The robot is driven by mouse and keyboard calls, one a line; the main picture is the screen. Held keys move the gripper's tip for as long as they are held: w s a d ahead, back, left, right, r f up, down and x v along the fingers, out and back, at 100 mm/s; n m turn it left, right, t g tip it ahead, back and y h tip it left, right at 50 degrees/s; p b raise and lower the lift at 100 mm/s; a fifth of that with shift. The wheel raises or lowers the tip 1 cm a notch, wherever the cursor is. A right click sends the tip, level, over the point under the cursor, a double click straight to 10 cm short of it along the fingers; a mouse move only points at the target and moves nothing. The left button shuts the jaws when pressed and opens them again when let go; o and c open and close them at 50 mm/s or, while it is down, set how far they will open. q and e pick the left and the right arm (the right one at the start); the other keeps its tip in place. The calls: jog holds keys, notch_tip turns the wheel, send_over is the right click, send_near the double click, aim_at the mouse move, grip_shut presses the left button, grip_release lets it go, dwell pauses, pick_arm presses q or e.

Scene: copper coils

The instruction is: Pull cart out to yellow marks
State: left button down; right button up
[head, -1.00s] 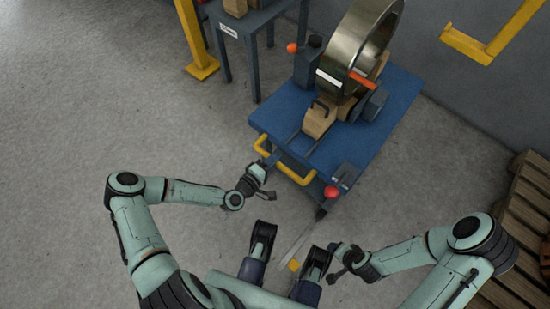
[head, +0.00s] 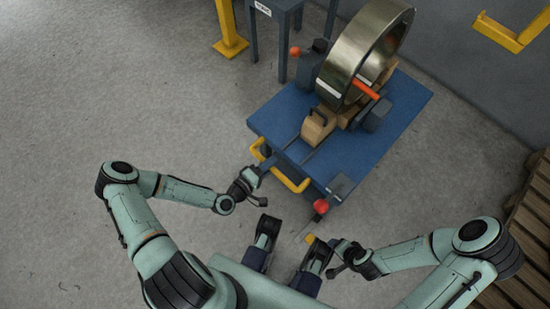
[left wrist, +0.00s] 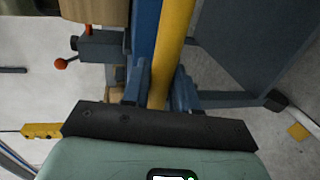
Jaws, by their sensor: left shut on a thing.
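The cart (head: 375,160) has a blue deck and carries a large metal coil (head: 350,50) standing on edge in a wooden cradle. A yellow handle bar (head: 290,183) runs along its near edge. A yellow floor mark (head: 310,239) lies just in front of the cart's near right corner. My right gripper (head: 338,264) hangs near that mark, away from the cart; its fingers are unclear.
A blue-grey bench (head: 281,20) and yellow post (head: 228,30) stand behind the cart. A wooden pallet (head: 530,215) lies at the right, and a yellow bracket (head: 510,35) is on the far-right wall. The floor at left is clear.

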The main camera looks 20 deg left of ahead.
pick_arm(q)
jog(key=v, duration=0.3)
jog(key=shift+s+a+f, duration=0.15)
jog(key=shift+s+f, duration=0.1)
jog(key=shift+f, duration=0.05)
pick_arm(e)
jog(key=shift+s+a, duration=0.15)
jog(key=shift+s, duration=0.2)
pick_arm(q)
jog(key=c, duration=1.1)
grip_release()
jog(key=shift+o, duration=0.4)
jog(key=shift+s, duration=0.2)
pick_arm(e)
jog(key=shift+s+r, duration=0.1)
pick_arm(q)
jog(key=shift+w, duration=0.1)
jog(key=p+v, duration=0.1)
jog(key=v, duration=1.2)
jog(key=shift+s+p, duration=0.3)
jog(key=shift+p, duration=0.05)
pick_arm(e)
jog(key=shift+s+a+r+g, duration=0.2)
jog(key=shift+s+a+r, duration=0.1)
jog(key=shift+s+r, duration=0.2)
jog(key=shift+s+a+r+g, duration=0.25)
jog(key=shift+s+r, duration=0.1)
jog(key=shift+s, duration=0.25)
